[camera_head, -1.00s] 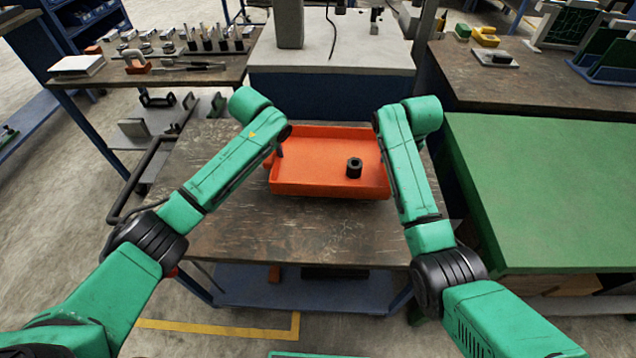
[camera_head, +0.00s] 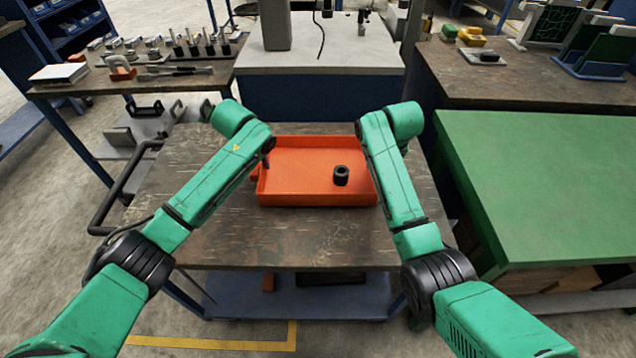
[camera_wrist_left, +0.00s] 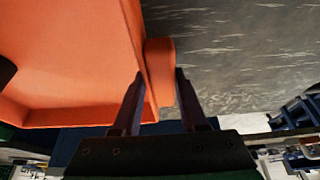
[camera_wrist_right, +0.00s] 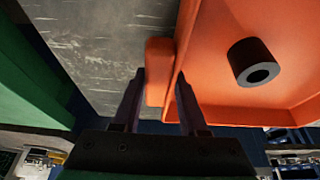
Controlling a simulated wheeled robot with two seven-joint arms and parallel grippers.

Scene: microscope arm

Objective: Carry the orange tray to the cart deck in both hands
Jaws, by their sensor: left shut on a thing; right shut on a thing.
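The orange tray (camera_head: 300,187) is level over the worn dark top of the cart deck (camera_head: 300,240), near its back edge. I cannot tell whether its underside touches the deck. A black hollow cylinder (camera_head: 341,176) stands inside it, right of the middle. My left gripper (camera_wrist_left: 160,74) is shut on the tray's left handle tab (camera_wrist_left: 161,92), one finger on each side. My right gripper (camera_wrist_right: 160,75) is shut on the right tab (camera_wrist_right: 158,93) in the same way. In the head view the right gripper is hidden behind its own arm.
A green-topped table (camera_head: 530,185) stands close on the right. A grey-white bench (camera_head: 325,52) is just behind the cart. A tool table (camera_head: 140,86) is at the back left. The cart's black handle (camera_head: 125,185) sticks out left. The deck's front part is bare.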

